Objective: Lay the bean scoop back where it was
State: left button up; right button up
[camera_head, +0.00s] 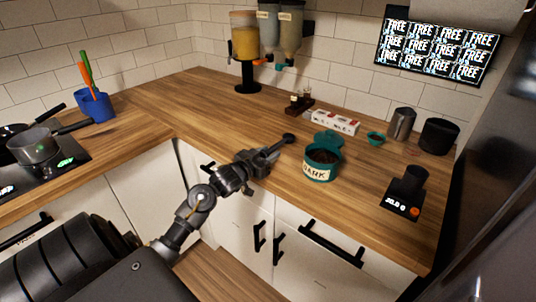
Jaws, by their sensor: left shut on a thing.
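My left gripper (270,153) reaches over the front edge of the wooden counter. It is shut on the dark bean scoop (288,138), whose rounded end points right and away from me. Whether the scoop touches the counter I cannot tell. A teal canister (320,172) labelled DARK stands right of the scoop, open, with dark contents showing. A teal lid (328,139) shows just behind the canister. My right gripper is not in view.
Behind are a dispenser (245,45), a dark wooden rack (297,106) and a white box (335,122). To the right are a small teal bowl (376,138), a metal cup (401,123), a black container (438,136) and a scale (400,208). Counter left of the scoop is clear.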

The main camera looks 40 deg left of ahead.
pick_arm(q)
jog(key=shift+s+d+f, duration=0.1)
jog(key=shift+f, duration=0.6)
jog(key=o, duration=1)
jog(key=shift+d+f, duration=0.15)
jog(key=shift+f, duration=0.15)
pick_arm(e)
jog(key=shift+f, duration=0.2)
pick_arm(q)
jog(key=shift+r, duration=0.35)
jog(key=shift+s+r, duration=0.15)
jog(key=shift+s, duration=0.05)
jog(key=s+r, duration=0.2)
jog(key=s, duration=0.9)
jog(key=shift+s+b, duration=0.2)
jog(key=shift+b, duration=0.1)
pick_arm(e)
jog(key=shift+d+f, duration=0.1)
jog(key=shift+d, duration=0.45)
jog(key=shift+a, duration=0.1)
